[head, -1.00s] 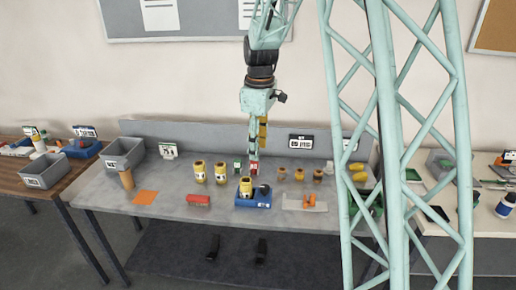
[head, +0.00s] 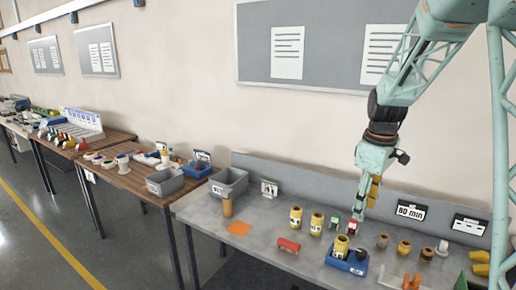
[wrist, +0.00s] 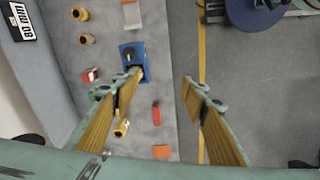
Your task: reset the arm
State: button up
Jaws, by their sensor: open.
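My gripper (head: 359,208) hangs pointing down above the grey table (head: 205,212), towards its back, in the head view. In the wrist view its two fingers (wrist: 162,82) are spread wide apart with nothing between them. Below it in the head view is a blue tray (head: 345,265) with a yellow jar (head: 341,246) and a dark round thing in it. The blue tray also shows in the wrist view (wrist: 143,50), close to one finger.
Small brown pots (head: 403,247) stand to the right. A grey bin (head: 229,183) is at the left end. Open floor shows left.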

jog(key=s+a+r+m+b, duration=0.1)
jog(key=s+a+r, duration=0.25)
jog(key=s, duration=0.25)
jog(key=s+a+r+m+t+b, duration=0.1)
jog(key=s+a+r+m, duration=0.2)
jog(key=s, duration=0.4)
jog(key=s+a+r+b, duration=0.1)
jog(key=s+a+r, duration=0.2)
jog(key=s+r, duration=0.25)
jog(key=s+a+f+m+t+b, duration=0.1)
jog(key=s+a+m, duration=0.1)
jog(key=s, duration=1)
jog(key=s+a+f+m+t+b, duration=0.1)
jog(key=s+a+f+m+b, duration=0.1)
jog(key=s, duration=1.1)
jog(key=shift+s+a, duration=0.15)
jog(key=shift+a, duration=0.65)
jog(key=shift+d+f+m, duration=0.1)
jog(key=shift+d+m, duration=0.1)
jog(key=shift+m, duration=0.1)
